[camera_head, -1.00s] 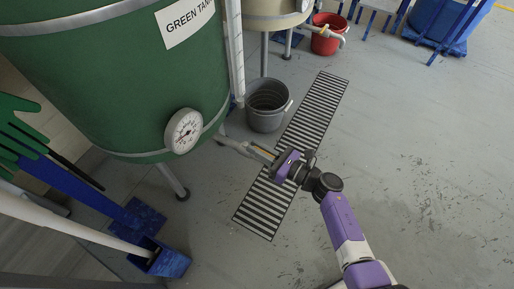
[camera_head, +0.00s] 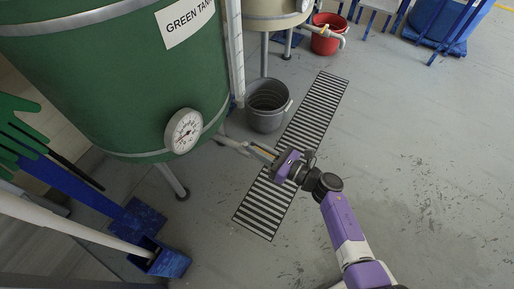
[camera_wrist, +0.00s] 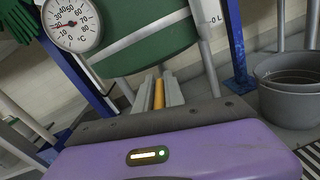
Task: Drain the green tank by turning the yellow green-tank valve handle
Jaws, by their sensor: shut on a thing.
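The green tank (camera_head: 105,85) stands on legs at the left in the head view, with a "GREEN TANK" label and a round dial gauge (camera_head: 183,131). A pipe (camera_head: 229,143) runs from its lower right side over the floor drain. My gripper (camera_head: 266,151) is at the end of this pipe. The yellow valve handle (camera_wrist: 158,94) shows between the two grey fingers in the wrist view (camera_wrist: 160,92), and my gripper is shut on it. In the head view only a thin yellow piece of the handle (camera_head: 262,148) shows; the valve body is mostly hidden.
A striped floor drain grate (camera_head: 310,115) lies below the gripper. A grey bucket (camera_head: 266,105) stands beside it, and a red bucket (camera_head: 325,40) stands farther back. A blue dustpan (camera_head: 165,262) is at lower left. The floor at right is clear.

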